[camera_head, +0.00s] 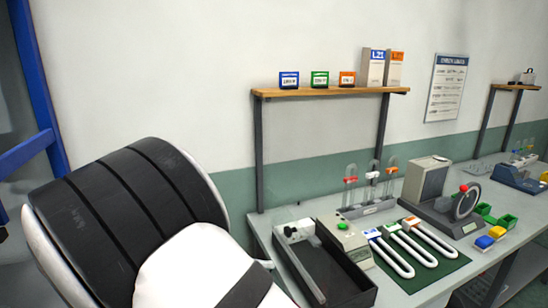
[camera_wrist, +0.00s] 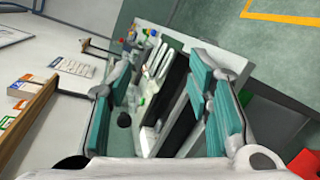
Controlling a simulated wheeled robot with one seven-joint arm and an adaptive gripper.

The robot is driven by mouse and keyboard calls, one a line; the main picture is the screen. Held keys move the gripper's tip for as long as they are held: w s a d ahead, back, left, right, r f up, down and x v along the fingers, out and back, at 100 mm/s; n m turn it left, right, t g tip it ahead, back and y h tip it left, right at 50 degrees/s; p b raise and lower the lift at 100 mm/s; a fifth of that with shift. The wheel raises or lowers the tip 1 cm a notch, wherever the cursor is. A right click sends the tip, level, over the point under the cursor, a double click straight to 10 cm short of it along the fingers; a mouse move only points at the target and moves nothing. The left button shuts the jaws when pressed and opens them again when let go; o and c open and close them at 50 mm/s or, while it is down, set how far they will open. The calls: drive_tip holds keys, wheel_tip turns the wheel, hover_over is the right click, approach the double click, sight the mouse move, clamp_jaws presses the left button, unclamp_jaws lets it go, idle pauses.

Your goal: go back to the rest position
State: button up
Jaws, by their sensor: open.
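My gripper (camera_wrist: 160,80) shows in the wrist view with its two teal-padded fingers spread apart. Nothing is between the pads; the workbench shows beyond them, some way off. The gripper itself is not visible in the head view, where a large black and white part of my arm fills the lower left. In the head view the grey workbench (camera_head: 285,214) stands at the lower right, apart from that arm part.
On the bench are a dark tray (camera_head: 340,283), a green mat (camera_head: 445,268) with white U-shaped tubes, a tube rack (camera_head: 367,208) and a grey device with a wheel (camera_head: 430,185). Above them a wooden shelf (camera_head: 330,91) holds small labelled blocks and boxes. Open floor (camera_wrist: 225,25) shows in the wrist view.

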drive_tip(key=s+d+r+m+g+y, duration=0.2)
drive_tip(key=d+r+y, duration=0.2)
drive_tip(key=d, duration=0.4)
drive_tip(key=s+d+r+m+g+y, duration=0.2)
drive_tip(key=s+d+r+y, duration=0.1)
drive_tip(key=d+r+y, duration=0.3)
drive_tip(key=s+d+r+m+t+y, duration=0.3)
drive_tip(key=s+d+r+t+y, duration=0.2)
drive_tip(key=s+d, duration=0.3)
drive_tip(key=s+t, duration=0.1)
drive_tip(key=s, duration=0.2)
drive_tip(key=shift+m, duration=0.3)
